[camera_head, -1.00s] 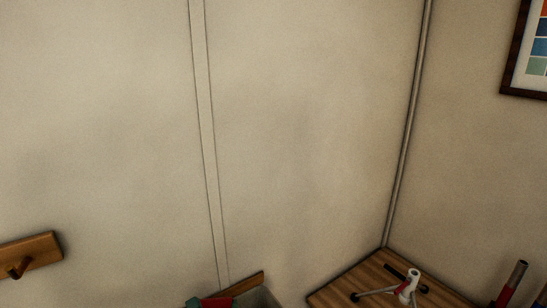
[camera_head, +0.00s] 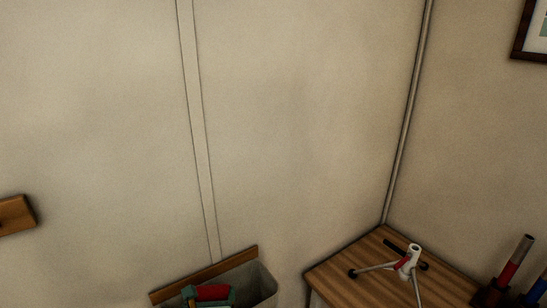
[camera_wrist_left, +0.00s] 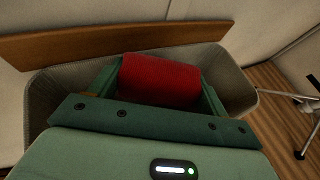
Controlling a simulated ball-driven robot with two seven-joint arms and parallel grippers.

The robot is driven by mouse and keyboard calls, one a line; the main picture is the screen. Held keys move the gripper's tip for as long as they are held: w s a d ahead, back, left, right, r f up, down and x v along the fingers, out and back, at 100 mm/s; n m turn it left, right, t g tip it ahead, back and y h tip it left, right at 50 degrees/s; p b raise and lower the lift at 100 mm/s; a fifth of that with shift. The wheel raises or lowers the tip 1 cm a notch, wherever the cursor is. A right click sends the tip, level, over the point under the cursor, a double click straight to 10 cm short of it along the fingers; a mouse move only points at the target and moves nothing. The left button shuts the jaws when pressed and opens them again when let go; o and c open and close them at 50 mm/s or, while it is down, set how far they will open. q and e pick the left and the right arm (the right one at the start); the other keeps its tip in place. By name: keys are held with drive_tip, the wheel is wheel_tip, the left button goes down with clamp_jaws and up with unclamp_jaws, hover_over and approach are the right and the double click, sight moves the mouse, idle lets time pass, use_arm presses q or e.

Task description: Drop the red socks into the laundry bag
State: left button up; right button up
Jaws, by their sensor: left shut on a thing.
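The red socks (camera_wrist_left: 160,80) are a rolled red bundle held between the fingers of my left gripper (camera_wrist_left: 158,88). In the head view the red socks (camera_head: 212,292) show at the bottom, with my green left gripper (camera_head: 208,297) around them. The laundry bag (camera_wrist_left: 235,80) is a grey open-topped container with a wooden board along its back, against the wall. The socks and gripper appear over its opening; how deep they are is unclear. The bag (camera_head: 262,284) also shows in the head view, its lower part cut off. My right gripper is out of view.
Red and blue tubes (camera_head: 515,262) stand at the right edge. A wooden wall piece (camera_head: 15,214) is at the left.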

use_arm(q)
drive_tip(key=shift+r, duration=0.1)
drive_tip(key=o, duration=1)
drive_tip(key=a+p+v, duration=0.1)
drive_tip(key=p+v, duration=0.2)
drive_tip(key=v, duration=1.3)
drive_tip(key=shift+d+p, duration=0.3)
drive_tip(key=shift+d, duration=0.1)
drive_tip(key=shift+s+r, duration=0.1)
drive_tip(key=shift+s, duration=0.05)
